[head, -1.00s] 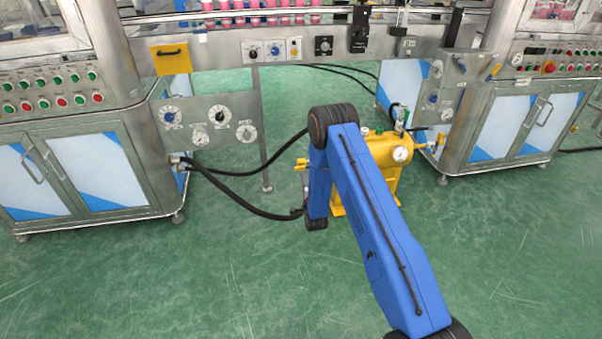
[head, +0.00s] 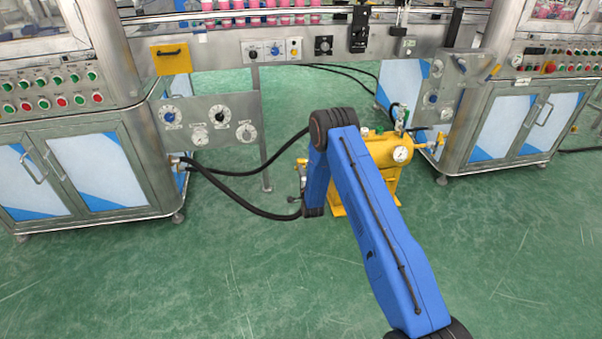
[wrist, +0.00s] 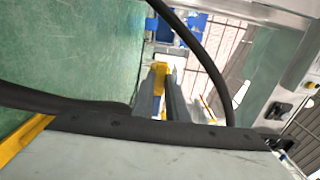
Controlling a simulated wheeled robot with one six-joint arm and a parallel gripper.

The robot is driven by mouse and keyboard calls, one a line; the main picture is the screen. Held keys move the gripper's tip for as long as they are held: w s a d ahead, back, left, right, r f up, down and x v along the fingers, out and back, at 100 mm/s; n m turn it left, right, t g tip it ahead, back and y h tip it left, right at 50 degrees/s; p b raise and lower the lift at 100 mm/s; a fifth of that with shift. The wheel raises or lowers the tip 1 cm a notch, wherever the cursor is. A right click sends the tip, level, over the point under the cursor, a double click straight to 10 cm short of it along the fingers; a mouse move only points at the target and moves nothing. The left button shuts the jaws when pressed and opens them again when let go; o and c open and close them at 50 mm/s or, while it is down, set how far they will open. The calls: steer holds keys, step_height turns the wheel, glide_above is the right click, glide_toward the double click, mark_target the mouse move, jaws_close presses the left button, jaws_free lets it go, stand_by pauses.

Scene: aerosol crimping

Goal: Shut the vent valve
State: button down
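A yellow tank (head: 392,157) with a round gauge on its end stands on the floor, partly hidden by my blue arm. A yellow fitting (head: 302,162) shows left of my arm. Another yellow fitting with a small valve (head: 430,144) projects from the tank's right side. No label shows which is the vent valve. My gripper is mostly hidden behind my arm in the head view. In the wrist view, my gripper (wrist: 171,85) appears as narrow grey parts beside a yellow piece (wrist: 159,78). I cannot tell whether it touches that piece or how wide it is.
A black hose (head: 235,203) runs from the left cabinet (head: 80,172) to the tank area, and a dark hose (wrist: 222,62) crosses close in the wrist view. A right cabinet (head: 520,125) and a conveyor frame (head: 220,50) stand behind. The green floor in front is clear.

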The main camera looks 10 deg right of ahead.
steer(key=shift+f, duration=0.1)
steer(key=d+f+n, duration=0.8)
steer(key=n, duration=1)
stand_by(0.5)
steer(key=shift+d, duration=0.15)
stand_by(0.4)
steer(key=c, duration=1.7)
jaws_free()
steer(key=shift+c, duration=0.2)
